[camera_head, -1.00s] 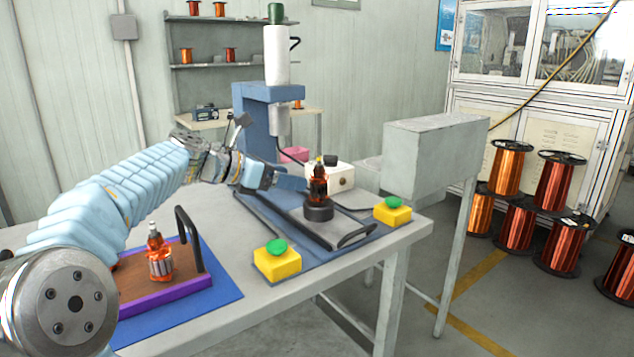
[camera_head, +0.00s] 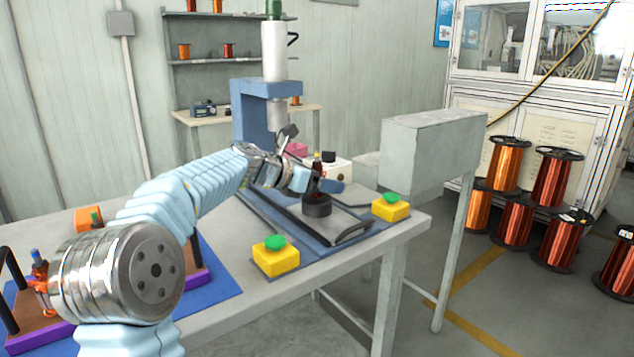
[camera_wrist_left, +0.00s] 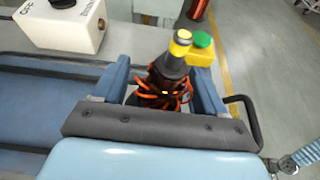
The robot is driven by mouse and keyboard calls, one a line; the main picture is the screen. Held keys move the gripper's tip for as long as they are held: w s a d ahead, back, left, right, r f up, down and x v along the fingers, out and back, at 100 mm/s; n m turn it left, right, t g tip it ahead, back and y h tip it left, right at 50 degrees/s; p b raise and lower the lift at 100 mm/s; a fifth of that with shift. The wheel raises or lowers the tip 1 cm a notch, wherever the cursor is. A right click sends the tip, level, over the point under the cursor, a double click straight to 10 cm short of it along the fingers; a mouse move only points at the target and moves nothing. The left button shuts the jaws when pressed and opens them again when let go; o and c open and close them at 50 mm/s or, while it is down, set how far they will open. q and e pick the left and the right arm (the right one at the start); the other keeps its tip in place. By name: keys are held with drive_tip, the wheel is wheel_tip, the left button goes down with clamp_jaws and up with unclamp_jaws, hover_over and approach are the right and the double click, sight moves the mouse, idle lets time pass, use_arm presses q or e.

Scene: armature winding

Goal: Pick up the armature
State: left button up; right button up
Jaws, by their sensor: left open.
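The armature (camera_head: 318,171), dark with orange copper windings, stands upright in a round black holder (camera_head: 317,208) under the blue press. In the left wrist view the armature (camera_wrist_left: 164,88) stands between the two blue fingers, its yellow-tipped shaft pointing up. My left gripper (camera_head: 316,183) is open, with one finger on each side of the armature; it also shows in the left wrist view (camera_wrist_left: 165,90). I cannot tell whether the fingers touch it. My arm partly hides the armature in the head view. My right gripper is out of view.
Two yellow boxes with green buttons (camera_head: 276,257) (camera_head: 390,207) flank the fixture. The blue press (camera_head: 250,112) rises behind, and a white control box (camera_head: 338,170) stands close by. At left, another armature (camera_head: 40,272) stands on a purple-edged tray (camera_head: 52,340), partly hidden by my arm.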

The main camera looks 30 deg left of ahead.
use_arm(q)
drive_tip(key=c, duration=1.2)
